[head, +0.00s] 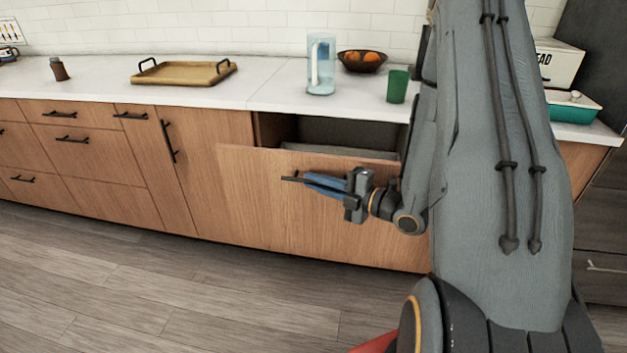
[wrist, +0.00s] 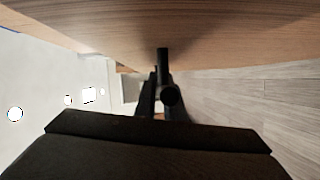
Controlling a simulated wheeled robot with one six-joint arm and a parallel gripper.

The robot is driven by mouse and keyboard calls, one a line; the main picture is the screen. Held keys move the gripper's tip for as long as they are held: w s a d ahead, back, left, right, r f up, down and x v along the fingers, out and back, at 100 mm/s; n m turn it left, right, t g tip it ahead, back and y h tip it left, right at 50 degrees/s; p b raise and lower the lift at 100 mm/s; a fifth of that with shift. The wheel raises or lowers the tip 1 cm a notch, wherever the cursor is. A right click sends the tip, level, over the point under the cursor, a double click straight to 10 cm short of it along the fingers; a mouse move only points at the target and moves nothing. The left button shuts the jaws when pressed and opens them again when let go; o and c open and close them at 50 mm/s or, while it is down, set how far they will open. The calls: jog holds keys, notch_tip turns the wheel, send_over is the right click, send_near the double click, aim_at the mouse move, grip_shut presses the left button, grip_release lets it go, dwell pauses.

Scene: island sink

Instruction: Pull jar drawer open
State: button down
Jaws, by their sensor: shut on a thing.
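The wooden drawer front (head: 255,190) stands out from the cabinet, with a dark gap behind its top edge. It fills the top of the wrist view (wrist: 80,30). My gripper (head: 312,183) is at the upper middle of this front, its jaws shut on the dark bar handle (head: 290,179). The handle also shows in the wrist view (wrist: 163,62), running between my fingers (wrist: 160,100). A grey inner part of the drawer (head: 345,150) shows through the gap; no jar can be seen in it.
On the white counter (head: 215,95) stand a clear blue pitcher (head: 321,65), a fruit bowl (head: 362,61), a green cup (head: 397,86), a wooden tray (head: 184,73) and a brown bottle (head: 58,68). The wood floor (head: 150,290) before the cabinets is clear.

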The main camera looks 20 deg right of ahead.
jog(key=c, duration=1.8)
grip_release()
jog(key=shift+c, duration=0.2)
jog(key=v, duration=0.7)
jog(key=shift+s+d+b, duration=0.25)
jog(key=shift+s+b, duration=0.1)
jog(key=shift+b, duration=0.1)
